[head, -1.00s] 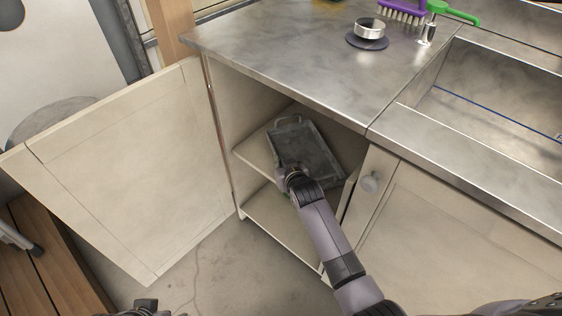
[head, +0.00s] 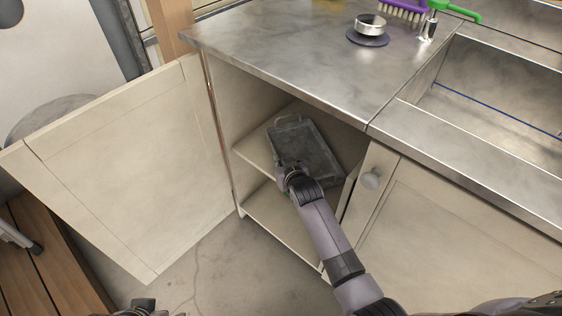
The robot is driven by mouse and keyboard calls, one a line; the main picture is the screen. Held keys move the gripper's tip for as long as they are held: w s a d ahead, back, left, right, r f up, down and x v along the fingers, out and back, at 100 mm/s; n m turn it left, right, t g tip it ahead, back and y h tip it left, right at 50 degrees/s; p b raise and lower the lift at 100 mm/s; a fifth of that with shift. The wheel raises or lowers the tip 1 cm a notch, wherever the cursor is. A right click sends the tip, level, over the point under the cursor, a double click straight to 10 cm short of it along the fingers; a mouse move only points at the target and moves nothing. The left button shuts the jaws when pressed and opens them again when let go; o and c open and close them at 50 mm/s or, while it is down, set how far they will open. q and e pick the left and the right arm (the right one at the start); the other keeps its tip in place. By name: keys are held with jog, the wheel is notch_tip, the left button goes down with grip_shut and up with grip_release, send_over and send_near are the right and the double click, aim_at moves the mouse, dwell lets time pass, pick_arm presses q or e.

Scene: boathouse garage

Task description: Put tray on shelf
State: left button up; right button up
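A grey metal tray (head: 305,147) with a raised rim and a handle at its far end is inside the open cabinet, over the upper shelf (head: 262,142). It lies at an angle and looks roughly level; I cannot tell if it rests fully on the shelf. My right gripper (head: 284,172) is at the tray's near end, where the near handle would be. Its fingers are mostly hidden by my wrist, so its grip is unclear. My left gripper (head: 143,307) shows only partly at the bottom edge, far from the tray.
The cabinet door (head: 125,170) stands open at left. A lower shelf (head: 275,228) is below. A closed door with a knob (head: 371,180) is at right.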

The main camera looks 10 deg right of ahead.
jog(key=o, duration=0.5)
jog(key=shift+o, duration=0.2)
jog(key=shift+s+f, duration=0.1)
jog(key=shift+f, duration=0.05)
jog(key=c, duration=0.4)
